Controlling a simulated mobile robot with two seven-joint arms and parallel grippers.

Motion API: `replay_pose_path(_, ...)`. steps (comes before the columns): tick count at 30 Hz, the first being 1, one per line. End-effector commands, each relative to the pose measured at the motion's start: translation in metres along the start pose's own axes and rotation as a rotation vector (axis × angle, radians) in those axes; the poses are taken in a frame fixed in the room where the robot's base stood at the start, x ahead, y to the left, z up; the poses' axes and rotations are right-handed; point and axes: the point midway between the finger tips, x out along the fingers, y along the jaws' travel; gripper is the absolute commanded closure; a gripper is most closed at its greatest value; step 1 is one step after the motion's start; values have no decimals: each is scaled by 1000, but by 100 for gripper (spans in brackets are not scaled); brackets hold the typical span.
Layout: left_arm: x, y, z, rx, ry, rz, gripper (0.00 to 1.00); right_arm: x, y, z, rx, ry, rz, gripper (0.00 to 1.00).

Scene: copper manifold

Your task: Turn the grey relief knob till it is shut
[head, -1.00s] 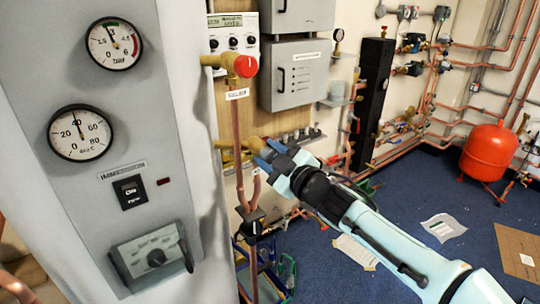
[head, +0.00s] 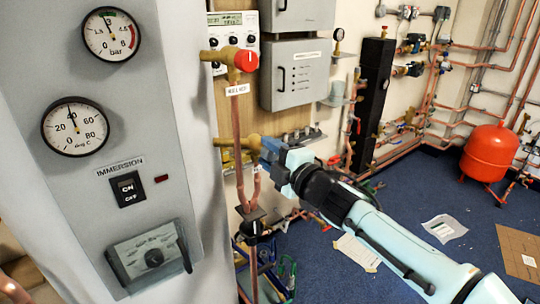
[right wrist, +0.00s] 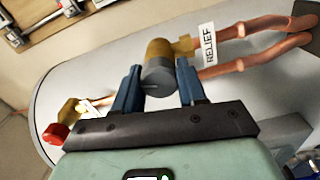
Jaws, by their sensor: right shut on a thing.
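The grey relief knob (right wrist: 158,76) sits on a brass valve body (right wrist: 166,50) beside a white tag reading RELIEF (right wrist: 209,43) in the right wrist view. My right gripper (right wrist: 157,82) has its two blue fingers shut on the knob, one on each side. A short line shows on the knob's face. In the head view my right gripper (head: 270,152) reaches in from the lower right to the brass valve (head: 236,142), and its fingers hide the knob. My left gripper is not in view.
A red-capped valve (head: 246,61) stands above on the copper pipe (head: 236,130). Grey boxes (head: 296,74) hang behind. A red tank (head: 491,152) stands on the blue floor.

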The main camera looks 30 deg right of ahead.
Motion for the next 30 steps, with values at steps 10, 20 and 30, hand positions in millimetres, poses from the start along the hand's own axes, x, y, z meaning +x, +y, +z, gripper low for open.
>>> replay_pose_path(10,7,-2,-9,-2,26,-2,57,0,-1,0,-260,1,0,90)
replay_pose_path(20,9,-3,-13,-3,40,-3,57,0,-2,0,-381,2,-1,90)
replay_pose_path(30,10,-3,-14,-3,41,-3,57,0,-2,-1,-402,2,-2,90)
